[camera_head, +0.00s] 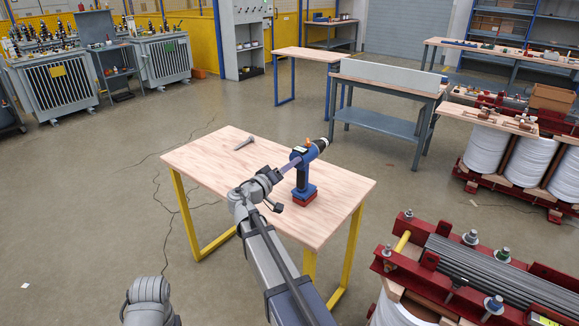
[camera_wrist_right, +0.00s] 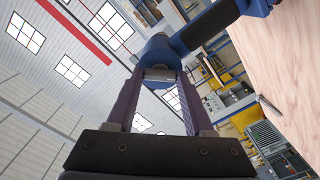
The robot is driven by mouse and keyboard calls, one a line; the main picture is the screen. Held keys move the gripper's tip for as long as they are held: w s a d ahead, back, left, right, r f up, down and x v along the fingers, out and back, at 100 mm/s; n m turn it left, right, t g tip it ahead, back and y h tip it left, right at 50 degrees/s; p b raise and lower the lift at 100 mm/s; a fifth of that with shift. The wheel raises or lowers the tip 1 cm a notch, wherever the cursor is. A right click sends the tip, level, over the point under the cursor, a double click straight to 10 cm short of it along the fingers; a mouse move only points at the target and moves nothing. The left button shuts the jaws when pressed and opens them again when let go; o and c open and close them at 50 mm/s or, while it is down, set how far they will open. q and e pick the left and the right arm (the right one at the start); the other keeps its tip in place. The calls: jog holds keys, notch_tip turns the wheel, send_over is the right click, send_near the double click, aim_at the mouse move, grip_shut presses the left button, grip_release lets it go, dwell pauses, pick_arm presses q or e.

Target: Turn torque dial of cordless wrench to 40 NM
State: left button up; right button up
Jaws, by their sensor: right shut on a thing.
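The cordless wrench (camera_head: 302,178) stands upright on the wooden table (camera_head: 215,160), with a blue body, a red base and a dark nose pointing to the upper right. My right gripper (camera_head: 292,163) reaches the wrench's rear end, and its fingers are shut there. In the right wrist view, my right gripper (camera_wrist_right: 160,78) has its two fingers on either side of the rear of the blue wrench (camera_wrist_right: 203,28), with a grey part between the tips. I take this part to be the torque dial (camera_wrist_right: 159,74); its markings are not readable. My left gripper is not in view.
A grey bolt-like piece (camera_head: 244,143) lies on the table's far left part, apart from the wrench. A red-framed core assembly (camera_head: 470,270) stands at the lower right. The tabletop left of the wrench is mostly clear.

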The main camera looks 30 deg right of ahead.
grip_shut()
jog(key=shift+n, duration=0.3)
jog(key=shift+n+p, duration=0.45)
jog(key=shift+n, duration=8.15)
